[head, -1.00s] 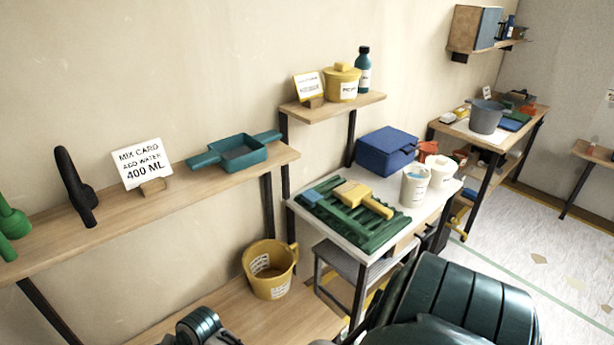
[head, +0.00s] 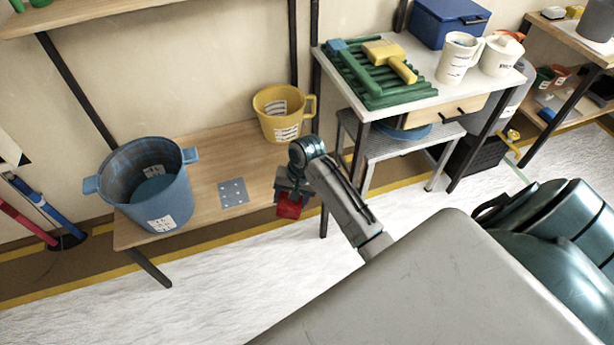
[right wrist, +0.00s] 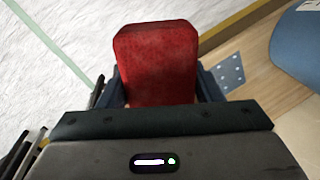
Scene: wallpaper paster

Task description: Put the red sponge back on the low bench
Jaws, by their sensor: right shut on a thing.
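The red sponge (head: 289,206) is held in my right gripper (head: 291,194), near the front edge of the low bench (head: 205,160). In the right wrist view the red sponge (right wrist: 158,62) sits between the two dark fingers of the right gripper (right wrist: 160,88), which are shut on it. White floor shows behind its left part and the bench edge lies to its right. I cannot tell its exact height relative to the bench top. My left gripper is not in view.
A blue bucket (head: 155,190) stands on the bench's left part and a yellow bucket (head: 281,115) at its back right. A grey dotted plate (head: 233,193) lies between them. A grey step stool (head: 405,146) and a white-topped table (head: 440,94) stand to the right.

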